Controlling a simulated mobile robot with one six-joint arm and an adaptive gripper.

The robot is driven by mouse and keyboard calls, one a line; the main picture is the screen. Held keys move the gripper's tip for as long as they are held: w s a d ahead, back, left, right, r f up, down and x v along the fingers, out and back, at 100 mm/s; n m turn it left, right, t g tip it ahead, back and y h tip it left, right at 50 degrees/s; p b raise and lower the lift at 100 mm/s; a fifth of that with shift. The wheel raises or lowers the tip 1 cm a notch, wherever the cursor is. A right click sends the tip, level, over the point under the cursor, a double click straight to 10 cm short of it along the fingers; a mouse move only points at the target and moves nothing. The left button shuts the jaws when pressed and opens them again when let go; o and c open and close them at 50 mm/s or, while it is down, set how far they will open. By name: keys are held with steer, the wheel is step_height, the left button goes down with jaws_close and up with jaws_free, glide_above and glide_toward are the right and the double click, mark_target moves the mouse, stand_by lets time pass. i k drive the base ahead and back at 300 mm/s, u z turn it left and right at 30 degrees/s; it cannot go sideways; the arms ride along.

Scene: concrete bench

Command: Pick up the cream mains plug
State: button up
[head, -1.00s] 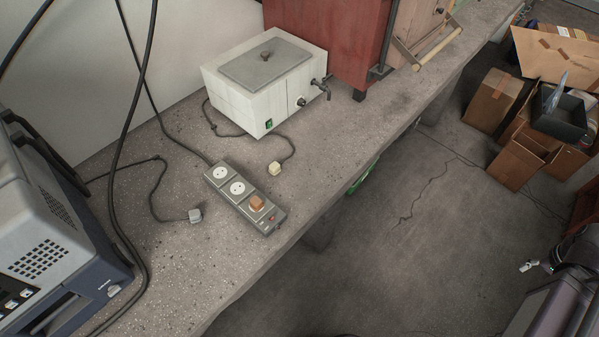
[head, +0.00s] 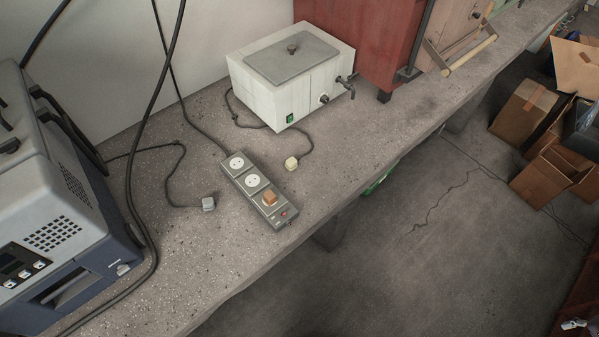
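The cream mains plug (head: 291,163) lies on the concrete bench (head: 190,265) in the head view, at the end of a dark cord from the white water bath (head: 285,85). It sits just right of a grey power strip (head: 240,178), apart from it.
A grey plug (head: 208,204) on a cord lies left of the strip. A grey-blue instrument (head: 55,215) with hanging black cables fills the left. Red and wooden cabinets stand behind. Cardboard boxes (head: 525,108) are on the floor at right. The bench front is clear.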

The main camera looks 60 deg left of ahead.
mark_target(291, 163)
steer(key=z, duration=0.05)
steer(key=k, duration=1.65)
steer(key=u, duration=1.55)
steer(key=i, duration=0.95)
steer(key=z, duration=0.2)
